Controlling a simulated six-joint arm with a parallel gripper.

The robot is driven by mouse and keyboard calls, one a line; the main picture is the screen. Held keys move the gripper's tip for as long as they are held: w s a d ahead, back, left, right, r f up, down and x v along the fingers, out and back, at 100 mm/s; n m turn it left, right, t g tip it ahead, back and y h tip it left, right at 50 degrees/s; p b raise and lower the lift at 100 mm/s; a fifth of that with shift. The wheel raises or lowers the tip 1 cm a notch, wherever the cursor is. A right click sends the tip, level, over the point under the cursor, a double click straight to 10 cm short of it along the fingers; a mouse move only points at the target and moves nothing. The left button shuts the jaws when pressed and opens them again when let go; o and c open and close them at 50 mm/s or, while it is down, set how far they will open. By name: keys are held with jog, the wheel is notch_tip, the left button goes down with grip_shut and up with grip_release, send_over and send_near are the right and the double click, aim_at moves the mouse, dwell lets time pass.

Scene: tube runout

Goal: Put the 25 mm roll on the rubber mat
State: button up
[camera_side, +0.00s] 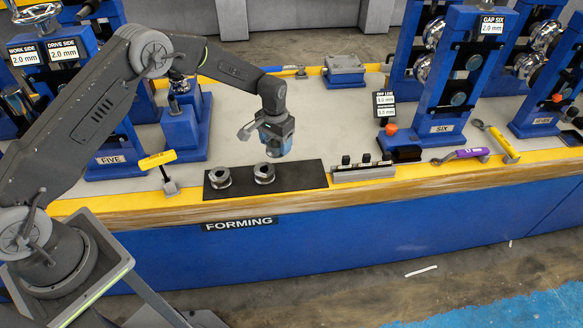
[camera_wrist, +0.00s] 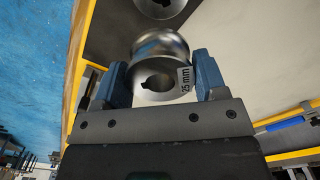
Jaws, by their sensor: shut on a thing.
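My gripper (camera_side: 277,146) is over the right part of the black rubber mat (camera_side: 305,178), above its surface. In the wrist view its two blue fingers (camera_wrist: 162,84) are shut on a shiny metal roll (camera_wrist: 158,50) with a notched bore. In the side view the fingers mostly hide this roll. Two other metal rolls stand on the mat, a left roll (camera_side: 220,178) and a middle roll (camera_side: 264,173). Part of another roll (camera_wrist: 160,6) shows at the top of the wrist view.
A grey block with black pegs (camera_side: 362,172) stands right of the mat. A yellow-handled tool (camera_side: 158,160) stands to its left. Blue roll stands (camera_side: 445,80) rise behind, right. A purple-handled wrench (camera_side: 462,155) lies farther right. The mat's right end is bare.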

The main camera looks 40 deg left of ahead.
send_over(298, 175)
notch_tip(298, 175, down, 4)
jog(key=shift+w+a+f, duration=0.1)
jog(key=shift+f, duration=1.8)
jog(key=shift+f, duration=0.1)
jog(key=o, duration=0.9)
jog(key=shift+f, duration=0.1)
jog(key=shift+o, duration=0.2)
